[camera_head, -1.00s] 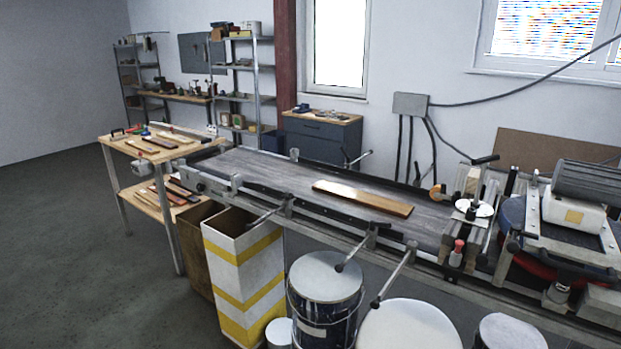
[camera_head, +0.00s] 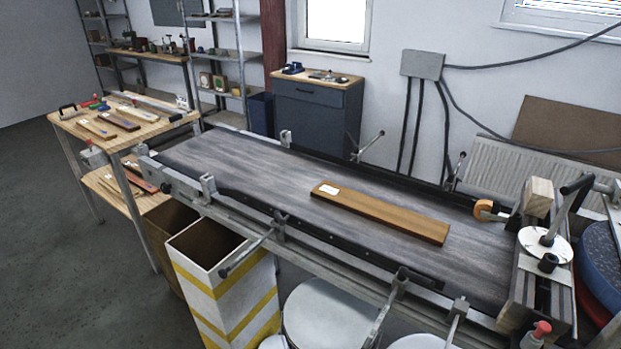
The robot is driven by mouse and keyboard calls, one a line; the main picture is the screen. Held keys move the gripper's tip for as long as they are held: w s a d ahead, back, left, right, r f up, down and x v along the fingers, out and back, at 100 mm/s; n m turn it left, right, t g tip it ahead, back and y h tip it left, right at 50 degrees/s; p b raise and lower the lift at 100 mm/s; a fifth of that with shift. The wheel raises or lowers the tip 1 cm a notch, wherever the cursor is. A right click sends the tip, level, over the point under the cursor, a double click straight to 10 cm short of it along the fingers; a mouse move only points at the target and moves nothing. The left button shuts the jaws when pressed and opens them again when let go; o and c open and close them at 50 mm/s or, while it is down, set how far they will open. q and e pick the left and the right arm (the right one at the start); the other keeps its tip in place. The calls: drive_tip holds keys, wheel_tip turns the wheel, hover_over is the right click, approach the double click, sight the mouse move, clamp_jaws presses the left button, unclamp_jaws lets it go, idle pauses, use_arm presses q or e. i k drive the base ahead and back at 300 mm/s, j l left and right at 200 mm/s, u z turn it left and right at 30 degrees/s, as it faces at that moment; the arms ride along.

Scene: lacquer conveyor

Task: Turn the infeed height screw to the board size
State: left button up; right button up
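The infeed height screw has a white round dial (camera_head: 545,245) with a dark crank handle (camera_head: 566,208) rising from it. It stands on the wooden infeed block at the right end of the conveyor. A brown wooden board (camera_head: 385,212) with a small white label (camera_head: 329,190) lies flat on the grey conveyor belt (camera_head: 240,165), left of the screw and apart from it. Any marks on the dial or print on the label are too small to read. Neither of my grippers shows in the head view.
A white bin with yellow stripes (camera_head: 222,290) and metal drums (camera_head: 322,312) stand in front of the conveyor. A wooden bench (camera_head: 150,128) with strips is at left. An orange roller (camera_head: 484,209) and a red-topped knob (camera_head: 541,328) sit near the infeed. Open floor lies at left.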

sight(572, 189)
drive_tip(key=z, duration=1.25)
